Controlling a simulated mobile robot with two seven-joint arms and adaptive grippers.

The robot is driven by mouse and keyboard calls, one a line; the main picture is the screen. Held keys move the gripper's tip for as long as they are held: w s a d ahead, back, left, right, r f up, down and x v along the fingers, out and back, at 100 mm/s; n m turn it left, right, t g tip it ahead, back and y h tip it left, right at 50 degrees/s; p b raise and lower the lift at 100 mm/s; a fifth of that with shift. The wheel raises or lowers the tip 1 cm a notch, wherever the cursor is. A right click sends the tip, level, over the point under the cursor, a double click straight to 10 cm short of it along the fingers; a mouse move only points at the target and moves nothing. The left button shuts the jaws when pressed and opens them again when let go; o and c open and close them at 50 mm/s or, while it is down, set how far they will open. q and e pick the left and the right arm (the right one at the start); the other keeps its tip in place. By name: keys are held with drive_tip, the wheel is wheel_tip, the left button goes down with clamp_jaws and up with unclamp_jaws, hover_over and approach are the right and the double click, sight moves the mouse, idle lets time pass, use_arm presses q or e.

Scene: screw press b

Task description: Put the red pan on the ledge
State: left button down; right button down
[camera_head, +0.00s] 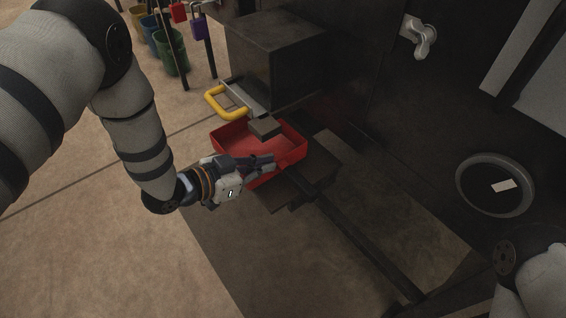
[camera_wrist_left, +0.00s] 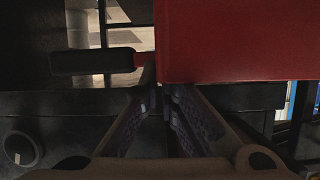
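The red pan (camera_head: 291,151) is a shallow open tray in the middle of the head view, over a dark ledge-like block (camera_head: 302,186). I cannot tell whether its underside touches that block. My left gripper (camera_head: 268,162) reaches in from the left at the pan's near side. In the left wrist view its two fingers (camera_wrist_left: 163,97) come close together at the edge of the red pan (camera_wrist_left: 235,40), with a thin part between them, so it looks shut on the pan's wall. My right arm shows at lower right; its gripper is out of view.
A yellow handle (camera_head: 226,103) on a grey plate and a small dark block (camera_head: 265,127) are close behind the pan. A large black box (camera_head: 275,58) stands beyond. A dark bar (camera_head: 360,240) runs toward the lower right. Colored bins (camera_head: 172,52) stand at upper left; floor is clear at left.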

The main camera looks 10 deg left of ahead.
sight(283, 157)
use_arm(q)
drive_tip(key=w+d, duration=0.1)
drive_tip(key=w, duration=0.1)
drive_tip(key=w+d, duration=0.2)
drive_tip(key=shift+w+d+b, duration=0.1)
drive_tip(key=shift+w+b, duration=0.05)
drive_tip(key=shift+b, duration=0.15)
wheel_tip(283, 157, down, 4)
drive_tip(key=shift+r+b, duration=0.15)
drive_tip(key=shift+b, duration=0.5)
drive_tip(key=shift+r, duration=0.15)
drive_tip(key=c, duration=2.2)
unclamp_jaws()
drive_tip(key=shift+f, duration=0.25)
drive_tip(key=shift+c, duration=0.2)
drive_tip(key=o, duration=0.4)
drive_tip(key=shift+o, duration=0.2)
